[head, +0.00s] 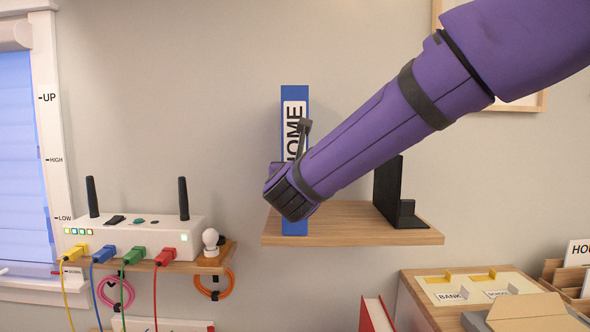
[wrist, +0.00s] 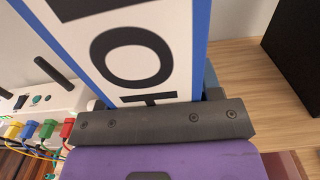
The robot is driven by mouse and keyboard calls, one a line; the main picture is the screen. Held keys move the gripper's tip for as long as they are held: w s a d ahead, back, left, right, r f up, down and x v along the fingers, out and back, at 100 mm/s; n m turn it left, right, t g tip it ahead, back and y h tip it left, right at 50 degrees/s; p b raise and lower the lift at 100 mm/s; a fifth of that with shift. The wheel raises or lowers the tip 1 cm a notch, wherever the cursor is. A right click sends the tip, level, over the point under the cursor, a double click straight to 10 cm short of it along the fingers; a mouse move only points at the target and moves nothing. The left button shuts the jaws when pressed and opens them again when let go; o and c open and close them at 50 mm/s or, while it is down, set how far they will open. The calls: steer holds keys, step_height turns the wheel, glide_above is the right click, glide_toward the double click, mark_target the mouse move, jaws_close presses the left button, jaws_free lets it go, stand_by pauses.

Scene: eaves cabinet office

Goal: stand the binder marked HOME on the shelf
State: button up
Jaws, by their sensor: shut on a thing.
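The blue binder (head: 294,97) has a white spine label reading HOME and is upright at the left end of the wooden shelf (head: 365,222). My gripper (head: 291,192) is in front of the binder's lower part and shut on it. In the wrist view the binder (wrist: 208,22) rises behind the dark gripper edge (wrist: 165,122), with part of the label showing. The shelf's bare top (wrist: 235,75) lies to its right.
A black bookend (head: 388,190) stands on the shelf's right part, with clear shelf between it and the binder. A white router (head: 135,238) with antennas and coloured cables sits on a lower ledge at left. A red binder (head: 376,315) and a wooden cabinet (head: 420,302) are below right.

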steer(key=shift+r, duration=0.1)
steer(key=o, duration=1.3)
steer(key=shift+o, duration=0.9)
steer(key=s, duration=1)
steer(key=shift+s+a, duration=0.2)
steer(key=shift+s, duration=0.2)
